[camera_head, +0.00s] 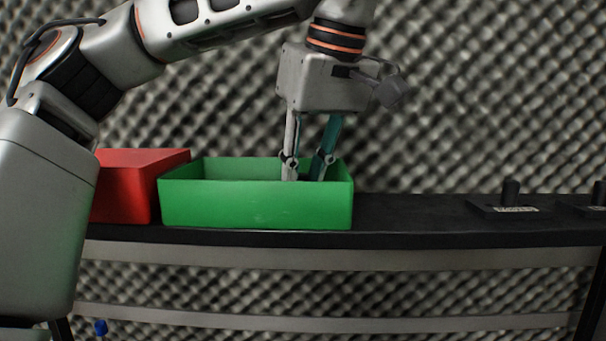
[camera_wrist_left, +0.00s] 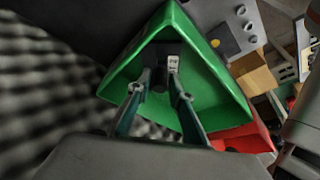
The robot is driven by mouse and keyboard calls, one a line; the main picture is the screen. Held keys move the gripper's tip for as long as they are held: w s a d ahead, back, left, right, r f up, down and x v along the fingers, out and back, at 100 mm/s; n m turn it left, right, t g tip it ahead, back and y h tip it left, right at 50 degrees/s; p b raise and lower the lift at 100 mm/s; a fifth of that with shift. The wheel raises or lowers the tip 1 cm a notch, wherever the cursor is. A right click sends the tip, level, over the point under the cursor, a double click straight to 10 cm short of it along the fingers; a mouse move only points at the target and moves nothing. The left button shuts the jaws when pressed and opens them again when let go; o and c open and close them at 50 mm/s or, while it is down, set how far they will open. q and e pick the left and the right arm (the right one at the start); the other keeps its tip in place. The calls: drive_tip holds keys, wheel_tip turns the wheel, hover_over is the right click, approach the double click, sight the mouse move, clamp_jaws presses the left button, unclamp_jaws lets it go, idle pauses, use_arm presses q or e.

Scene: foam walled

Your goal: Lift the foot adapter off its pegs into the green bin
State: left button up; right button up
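The green bin (camera_head: 255,205) stands on the black shelf in the head view, and its inside shows in the wrist view (camera_wrist_left: 210,85). My left gripper (camera_head: 303,178) points down into it, with the fingertips partly hidden behind the front wall. In the left wrist view, a small dark piece with a white label (camera_wrist_left: 173,62), perhaps the foot adapter, sits between or just beyond the fingertips (camera_wrist_left: 161,76). Whether the fingers press on it cannot be told. My right gripper is in neither view.
A red bin (camera_head: 128,185) stands directly left of the green one. A black plate with an upright post and white label (camera_head: 508,205) sits on the shelf at right, another at the edge. The shelf between is clear. The wrist view shows a tan box (camera_wrist_left: 252,75).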

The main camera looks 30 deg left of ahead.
use_arm(q)
drive_tip(key=shift+o, duration=0.6)
drive_tip(key=shift+d+r, duration=0.15)
drive_tip(key=shift+r, duration=0.25)
drive_tip(key=v, duration=1.1)
